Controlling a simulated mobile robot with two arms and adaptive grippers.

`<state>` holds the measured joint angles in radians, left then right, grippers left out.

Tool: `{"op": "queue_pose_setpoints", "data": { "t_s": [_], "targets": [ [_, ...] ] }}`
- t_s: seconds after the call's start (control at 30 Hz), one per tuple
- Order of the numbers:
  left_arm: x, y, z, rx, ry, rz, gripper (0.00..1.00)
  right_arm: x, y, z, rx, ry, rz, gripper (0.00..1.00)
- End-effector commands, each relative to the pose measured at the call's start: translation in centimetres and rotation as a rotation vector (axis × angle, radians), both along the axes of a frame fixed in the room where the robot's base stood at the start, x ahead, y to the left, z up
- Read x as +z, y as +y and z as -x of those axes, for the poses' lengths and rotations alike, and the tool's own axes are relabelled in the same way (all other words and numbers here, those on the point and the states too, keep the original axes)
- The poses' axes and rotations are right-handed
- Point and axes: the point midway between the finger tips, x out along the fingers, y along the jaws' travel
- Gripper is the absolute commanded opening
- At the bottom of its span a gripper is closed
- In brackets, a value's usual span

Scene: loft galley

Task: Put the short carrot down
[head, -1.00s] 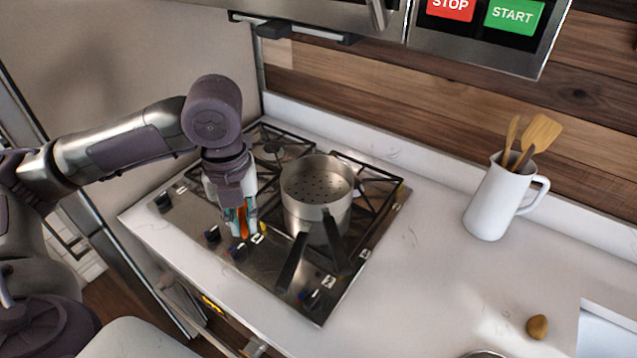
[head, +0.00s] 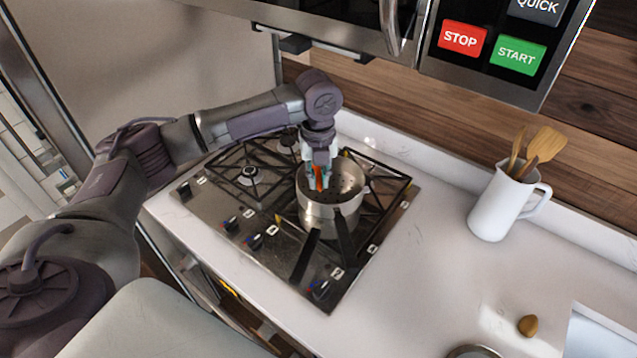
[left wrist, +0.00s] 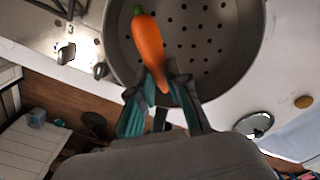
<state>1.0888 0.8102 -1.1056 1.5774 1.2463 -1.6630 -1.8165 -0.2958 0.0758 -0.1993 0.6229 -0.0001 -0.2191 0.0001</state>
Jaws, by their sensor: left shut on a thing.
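The short carrot (left wrist: 147,42) is orange with a green top end, held between the fingers of my left gripper (left wrist: 154,85), which is shut on it. In the head view the left gripper (head: 319,180) points down over the steel pot (head: 327,215), with the orange of the carrot showing between its fingers. The pot has a perforated inside and two dark handles; its bowl (left wrist: 222,75) lies behind the carrot in the left wrist view. I cannot tell whether the carrot touches the pot's inside. My right gripper is in neither current view.
The pot stands on the gas hob (head: 238,210) among black grates. A white jug (head: 494,205) with wooden utensils stands to the right. A small brown object (head: 527,325) lies on the white counter (head: 420,285). The microwave (head: 470,50) overhangs the back. The counter between hob and jug is clear.

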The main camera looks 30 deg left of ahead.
Motion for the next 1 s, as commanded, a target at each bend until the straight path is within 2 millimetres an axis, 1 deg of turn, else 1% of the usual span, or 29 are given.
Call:
{"op": "queue_pose_setpoints", "data": {
  "t_s": [0.07,0.2,0.3,0.67,0.7,0.83,0.87,1.0],
  "targets": [
    [-0.6,0.0,0.1,-0.001,0.001,0.000,0.00,0.4,0.0,0.2,0.000,0.003,0.001,0.53],
    [-2.5,0.0,0.1,-0.001,0.003,0.000,0.00,1.3,0.0,0.5,0.000,0.008,0.001,0.53],
    [-3.4,0.0,0.1,-0.001,0.000,0.000,0.00,1.5,-0.1,0.7,0.001,0.010,0.001,0.53],
    [-3.9,0.0,0.1,-0.001,-0.001,-0.001,0.00,1.4,-0.5,0.7,0.003,0.011,0.006,0.53],
    [-4.0,0.0,0.1,-0.001,-0.001,-0.001,0.17,1.4,-0.5,0.7,0.002,0.011,0.007,0.53],
    [-4.0,0.0,0.1,-0.001,-0.001,0.000,0.39,1.4,-0.5,0.7,0.002,0.011,0.007,0.53],
    [-4.0,0.0,0.1,-0.001,-0.001,0.000,0.41,1.4,-0.5,0.7,0.002,0.011,0.007,0.53],
    [-3.9,0.0,0.1,-0.001,-0.001,0.000,0.41,1.4,-0.5,0.6,0.002,0.010,0.007,0.53]
  ]
}}
